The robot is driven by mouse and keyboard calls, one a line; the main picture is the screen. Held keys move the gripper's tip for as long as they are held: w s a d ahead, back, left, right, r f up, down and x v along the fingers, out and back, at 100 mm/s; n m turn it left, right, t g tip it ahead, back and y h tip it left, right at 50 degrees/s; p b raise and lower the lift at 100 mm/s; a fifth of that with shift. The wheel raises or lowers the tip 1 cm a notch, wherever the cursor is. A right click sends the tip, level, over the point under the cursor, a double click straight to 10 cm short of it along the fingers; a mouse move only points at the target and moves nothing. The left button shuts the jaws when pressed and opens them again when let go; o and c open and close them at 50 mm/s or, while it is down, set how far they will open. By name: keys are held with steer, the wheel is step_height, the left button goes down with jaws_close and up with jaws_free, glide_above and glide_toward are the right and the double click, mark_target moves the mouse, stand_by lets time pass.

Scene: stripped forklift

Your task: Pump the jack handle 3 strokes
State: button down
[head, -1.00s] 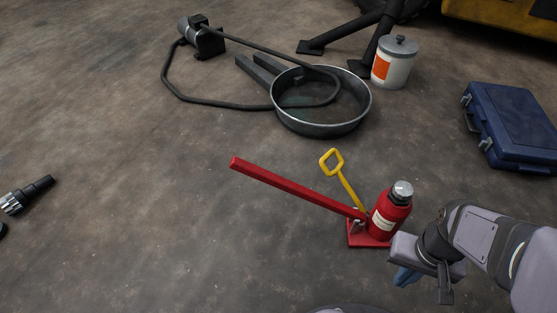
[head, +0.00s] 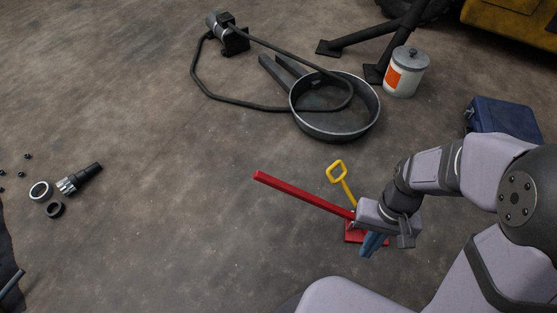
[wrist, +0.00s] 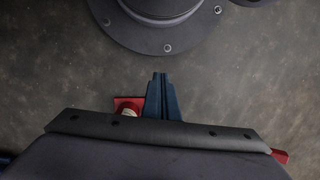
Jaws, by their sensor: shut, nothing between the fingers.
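The red jack handle (head: 303,194) slants up to the left from the jack, its free end raised off the floor. The jack's red base (head: 353,238) shows on the floor, but my gripper and wrist hide the red bottle body in the head view. My gripper (head: 370,246) has blue fingers pointing down, in front of the jack as the head camera sees it. In the wrist view the blue fingers (wrist: 159,80) are together and empty. A red corner of the jack (wrist: 128,104) shows beside them. I cannot tell whether the gripper touches the jack.
A yellow-handled tool (head: 337,172) stands behind the jack. Behind are a round pan (head: 334,133) with a hose (head: 200,85), a white canister (head: 404,77) and a blue case (head: 503,116). Small ring parts (head: 40,190) lie at left.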

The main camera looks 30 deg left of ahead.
mark_target(271, 180)
steer(key=w+a+r+y+p, duration=0.1)
steer(key=w+a+r+y, duration=0.1)
steer(key=a, duration=0.5)
steer(key=w+a+r+n+y+p, duration=0.1)
steer(key=w+a+r+y+p, duration=0.1)
steer(key=w+a+r, duration=0.3)
steer(key=w+a+r+y+p, duration=0.2)
steer(key=w+a+r, duration=0.1)
steer(key=a, duration=0.5)
steer(key=shift+w+a+r, duration=0.3)
steer(key=shift+a+r, duration=0.05)
steer(key=shift+r, duration=0.25)
steer(key=b+x, duration=0.6)
steer(key=x, duration=0.7)
steer(key=shift+w+a+f+b, duration=0.1)
steer(key=shift+a+f+b, duration=0.15)
steer(key=shift+a+b, duration=0.15)
steer(key=shift+f, duration=0.1)
steer(key=shift+a, duration=0.1)
